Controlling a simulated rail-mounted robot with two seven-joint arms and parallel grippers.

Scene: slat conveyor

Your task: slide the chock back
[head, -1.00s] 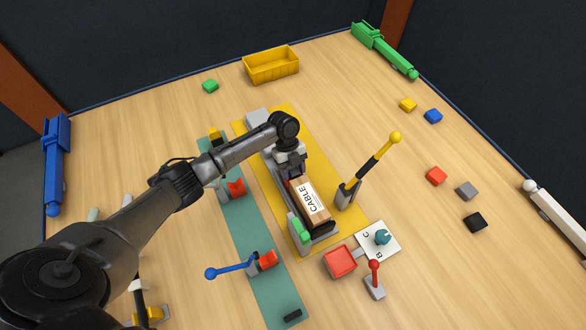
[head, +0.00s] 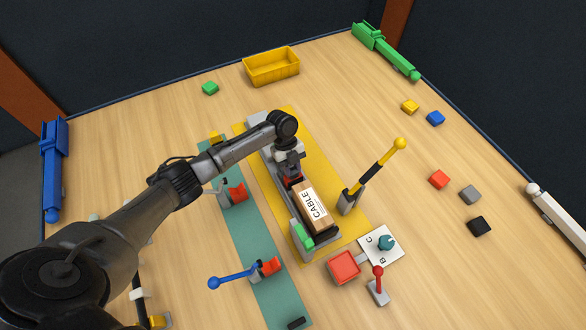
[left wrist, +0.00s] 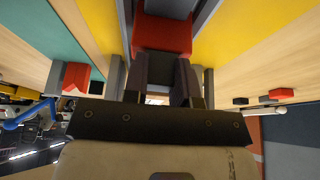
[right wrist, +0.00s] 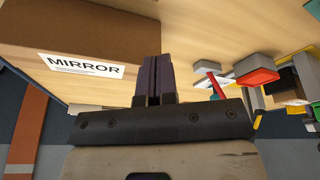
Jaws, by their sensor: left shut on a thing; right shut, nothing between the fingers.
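The chock appears as a red block in the conveyor channel, showing large in the left wrist view (left wrist: 162,36). In the head view only a small red part shows under my left gripper (head: 291,178). My left gripper is shut on it, with the fingertips at its near face in the left wrist view (left wrist: 163,62). A carton marked CABLE (head: 312,205) lies in the channel just in front of the gripper. My right gripper (right wrist: 156,62) is shut and empty, seen only in its own wrist view.
A green block (head: 303,235) stands at the channel's near end. A yellow-handled lever (head: 374,179) rises close to the right; a blue-handled lever (head: 234,279) is at left. A carton marked MIRROR (right wrist: 100,30) is near my right gripper.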

